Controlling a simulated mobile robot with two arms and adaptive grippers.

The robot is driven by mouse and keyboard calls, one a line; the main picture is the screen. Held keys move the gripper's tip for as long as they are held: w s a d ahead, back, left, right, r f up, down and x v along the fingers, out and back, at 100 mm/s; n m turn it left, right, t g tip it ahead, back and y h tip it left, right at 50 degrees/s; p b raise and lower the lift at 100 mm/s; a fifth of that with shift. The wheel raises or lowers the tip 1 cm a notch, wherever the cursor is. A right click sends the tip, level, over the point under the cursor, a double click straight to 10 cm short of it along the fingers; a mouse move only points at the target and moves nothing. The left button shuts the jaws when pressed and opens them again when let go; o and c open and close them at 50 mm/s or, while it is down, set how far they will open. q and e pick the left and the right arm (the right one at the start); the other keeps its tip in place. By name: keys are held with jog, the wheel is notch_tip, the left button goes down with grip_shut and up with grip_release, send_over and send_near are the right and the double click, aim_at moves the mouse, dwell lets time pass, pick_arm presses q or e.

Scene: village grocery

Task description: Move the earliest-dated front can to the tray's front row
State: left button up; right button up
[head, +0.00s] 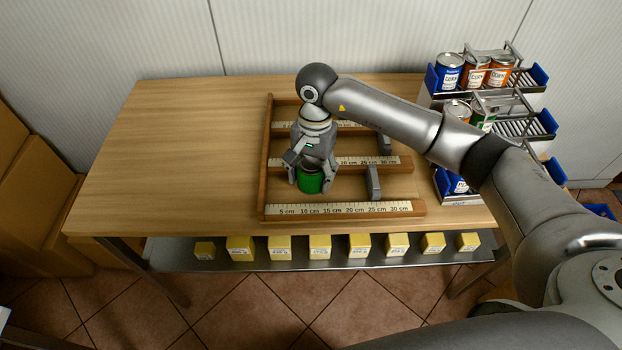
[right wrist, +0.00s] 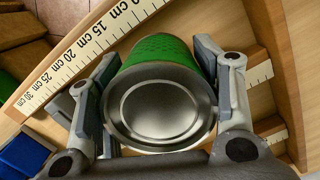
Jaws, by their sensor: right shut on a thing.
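A green can (head: 310,182) stands in the front row of the wooden tray (head: 264,160), toward its left side, behind the front ruler. My right gripper (head: 312,178) is shut on the green can from above. In the right wrist view the can (right wrist: 160,105) shows its silver lid between the two fingers (right wrist: 158,95). Its label and date are hidden. I cannot tell whether it touches the tray floor. Several cans, among them a blue one (head: 449,72) and an orange one (head: 499,71), sit in the rack at right. My left gripper is not in view.
Rulers marked in cm run along the tray's rows, and a grey block (head: 374,183) stands in the front row right of the can. Several yellow blocks (head: 320,246) line a shelf below the table's front edge. The table's left part (head: 180,150) is clear.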

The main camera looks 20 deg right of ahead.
aim_at(311, 183)
jog(key=shift+w+f, duration=0.2)
jog(key=shift+f, duration=0.05)
notch_tip(311, 183, down, 2)
jog(key=shift+f+p, duration=0.15)
jog(key=shift+p, duration=0.6)
jog(key=shift+f, duration=0.3)
jog(key=shift+f, duration=0.15)
jog(key=shift+f+b, duration=0.1)
jog(key=shift+b, duration=0.2)
jog(key=o, duration=0.9)
